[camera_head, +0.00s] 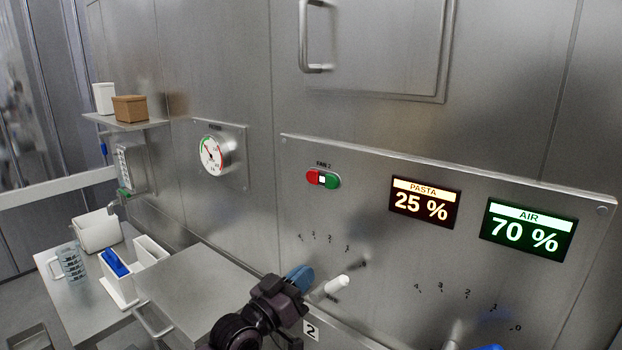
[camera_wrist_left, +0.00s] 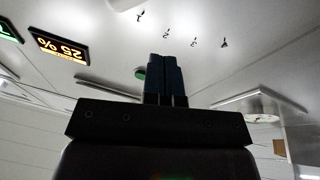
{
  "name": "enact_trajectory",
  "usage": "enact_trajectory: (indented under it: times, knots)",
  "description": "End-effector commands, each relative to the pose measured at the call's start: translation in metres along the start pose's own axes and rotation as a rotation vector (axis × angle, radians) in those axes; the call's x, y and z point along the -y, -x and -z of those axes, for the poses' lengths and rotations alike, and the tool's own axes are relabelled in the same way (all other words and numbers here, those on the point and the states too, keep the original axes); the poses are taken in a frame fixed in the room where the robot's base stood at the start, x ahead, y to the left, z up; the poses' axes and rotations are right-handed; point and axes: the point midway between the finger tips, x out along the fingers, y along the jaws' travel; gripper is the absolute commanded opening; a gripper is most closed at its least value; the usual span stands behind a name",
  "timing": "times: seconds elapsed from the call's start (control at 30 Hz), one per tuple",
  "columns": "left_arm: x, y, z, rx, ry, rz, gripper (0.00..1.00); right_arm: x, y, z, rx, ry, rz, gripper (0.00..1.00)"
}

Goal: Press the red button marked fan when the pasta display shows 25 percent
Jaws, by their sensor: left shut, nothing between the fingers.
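The red button (camera_head: 313,177) sits at the left of a small switch under the label FAN 2, with a lit white middle and a green button (camera_head: 331,181) at its right. The pasta display (camera_head: 424,202) reads 25 %. It also shows upside down in the left wrist view (camera_wrist_left: 60,46). My left gripper (camera_head: 300,278) is shut and empty, below the switch and apart from it. Its blue fingers (camera_wrist_left: 163,62) show in the left wrist view beside the green button (camera_wrist_left: 140,73); the red button is hidden there. A blue sliver at the head view's bottom edge may be my right gripper.
The air display (camera_head: 527,230) reads 70 %. A white knob (camera_head: 337,287) sticks out close to my left gripper, with a second knob (camera_head: 453,336) further right. A gauge (camera_head: 214,154) is at left. A side table holds a jug (camera_head: 69,263) and white containers.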

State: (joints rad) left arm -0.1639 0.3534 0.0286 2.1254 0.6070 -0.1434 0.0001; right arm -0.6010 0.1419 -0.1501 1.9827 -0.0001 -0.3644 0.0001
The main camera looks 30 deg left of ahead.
Motion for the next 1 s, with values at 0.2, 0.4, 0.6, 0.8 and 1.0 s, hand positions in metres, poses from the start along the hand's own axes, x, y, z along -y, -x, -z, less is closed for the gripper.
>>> enact_trajectory:
  times: [0.2,0.4,0.6,0.8,1.0]
  knots:
    - [-0.006,-0.015,0.074,-0.208,0.168,-0.076,0.00,0.000,-0.001,0.000,-0.002,0.000,0.000,0.74]
    - [-0.005,-0.014,0.129,-0.372,0.350,-0.129,0.00,0.000,-0.001,0.000,-0.003,0.000,0.000,0.74]
    - [0.003,-0.004,0.162,-0.495,0.538,-0.145,0.00,0.000,-0.001,0.001,-0.003,0.000,0.000,0.74]
    - [0.011,0.003,0.174,-0.566,0.669,-0.139,0.00,0.000,0.000,-0.001,0.000,0.000,0.000,0.74]
    - [0.016,0.005,0.176,-0.598,0.697,-0.127,0.00,0.000,0.002,-0.003,0.004,-0.001,-0.001,0.74]
